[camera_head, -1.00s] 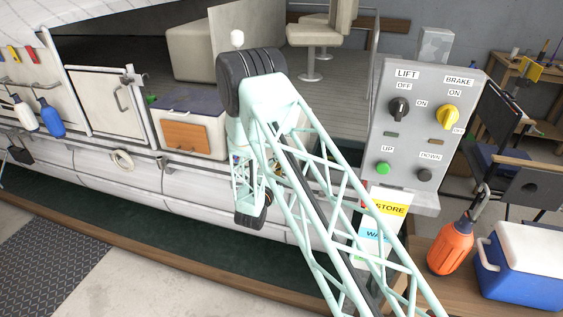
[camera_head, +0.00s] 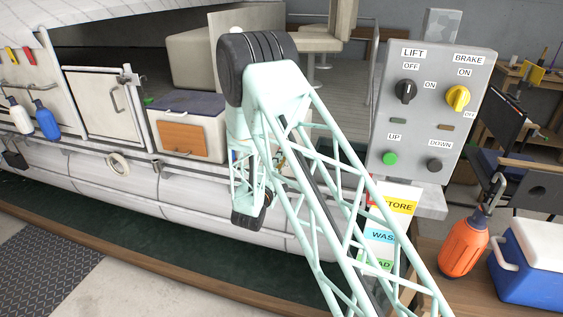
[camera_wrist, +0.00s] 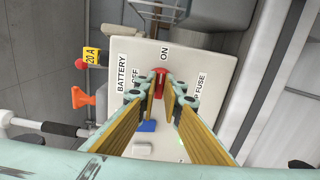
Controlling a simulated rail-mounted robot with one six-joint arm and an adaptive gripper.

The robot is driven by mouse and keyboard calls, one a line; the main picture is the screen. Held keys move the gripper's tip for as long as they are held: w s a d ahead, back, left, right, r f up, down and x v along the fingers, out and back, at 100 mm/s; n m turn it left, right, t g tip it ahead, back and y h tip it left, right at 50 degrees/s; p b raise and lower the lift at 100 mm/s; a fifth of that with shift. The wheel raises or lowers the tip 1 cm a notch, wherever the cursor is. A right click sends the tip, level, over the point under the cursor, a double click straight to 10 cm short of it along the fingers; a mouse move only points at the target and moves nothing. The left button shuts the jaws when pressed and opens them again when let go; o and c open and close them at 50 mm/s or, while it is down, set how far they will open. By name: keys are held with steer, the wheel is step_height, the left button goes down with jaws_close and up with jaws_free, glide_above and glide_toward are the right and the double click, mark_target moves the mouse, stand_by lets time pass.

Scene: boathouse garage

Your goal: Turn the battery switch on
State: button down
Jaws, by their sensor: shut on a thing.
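In the wrist view, the battery panel (camera_wrist: 200,70) is a pale board with the labels BATTERY, OFF, ON and FUSE, some partly covered. The red battery switch (camera_wrist: 160,71) sits near the OFF label, with ON further up and to its right. My gripper (camera_wrist: 160,88) is shut on the red switch, one finger on each side. The fingers hide most of its handle, so I cannot tell its exact angle. In the head view, my arm hides the panel, the switch and the gripper's tips.
Wrist view: a red-orange handle (camera_wrist: 82,97), a yellow 20 A tag (camera_wrist: 91,57) and a blue piece (camera_wrist: 147,126) lie close by. Head view: a grey lift control box (camera_head: 425,125), orange bottle (camera_head: 464,247) and blue cooler (camera_head: 530,262) stand right of my arm.

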stand_by(0.4)
steer(key=c, duration=2.7)
jaws_free()
steer(key=shift+c, duration=0.2)
steer(key=v, duration=1.2)
steer(key=shift+a, duration=0.15)
